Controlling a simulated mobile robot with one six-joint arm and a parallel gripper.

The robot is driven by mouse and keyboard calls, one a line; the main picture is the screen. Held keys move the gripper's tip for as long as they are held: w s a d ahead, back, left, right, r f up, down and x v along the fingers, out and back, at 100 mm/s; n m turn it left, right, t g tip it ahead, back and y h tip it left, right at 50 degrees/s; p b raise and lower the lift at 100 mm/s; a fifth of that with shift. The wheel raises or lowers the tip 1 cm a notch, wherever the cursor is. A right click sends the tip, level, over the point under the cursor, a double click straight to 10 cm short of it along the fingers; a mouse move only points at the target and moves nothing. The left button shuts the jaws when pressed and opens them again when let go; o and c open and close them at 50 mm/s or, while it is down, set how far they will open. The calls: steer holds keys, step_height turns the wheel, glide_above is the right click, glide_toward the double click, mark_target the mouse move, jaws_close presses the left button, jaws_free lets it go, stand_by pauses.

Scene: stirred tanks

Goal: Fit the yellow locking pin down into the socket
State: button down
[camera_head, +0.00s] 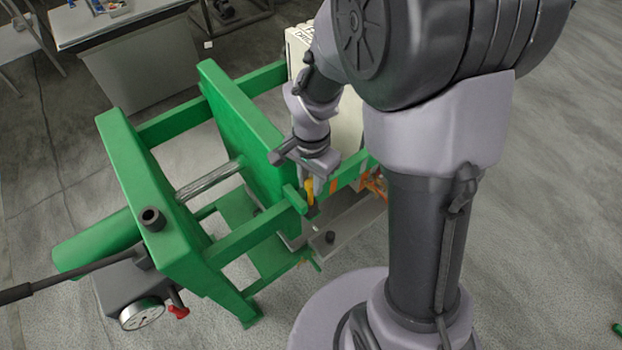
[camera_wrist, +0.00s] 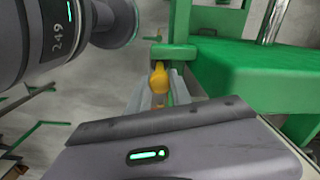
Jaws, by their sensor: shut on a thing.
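The yellow locking pin (camera_head: 310,189) is upright between the fingers of my gripper (camera_head: 309,194), beside the green frame. In the wrist view the yellow pin (camera_wrist: 160,80) shows its rounded head between the two grey fingers of my gripper (camera_wrist: 161,88). My gripper is shut on it. A small green bracket (camera_head: 295,198) sits right by the pin, and in the wrist view this bracket (camera_wrist: 172,53) lies just beyond the pin's head. The socket opening cannot be made out, and the pin's lower end is hidden, so I cannot tell whether it is in the socket.
A green press frame (camera_head: 150,190) with a steel rod (camera_head: 210,178) fills the left. A pressure gauge (camera_head: 142,314) and a red knob (camera_head: 179,312) are at its near end. A grey table (camera_head: 120,22) stands at the back left. Floor is free at the right.

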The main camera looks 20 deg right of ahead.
steer(key=shift+f+b, duration=1.45)
steer(key=shift+f, duration=0.35)
steer(key=c, duration=1.1)
jaws_free()
step_height(320, 180, up, 18)
steer(key=p, duration=0.6)
steer(key=shift+f+p, duration=0.25)
steer(key=shift+p, duration=0.05)
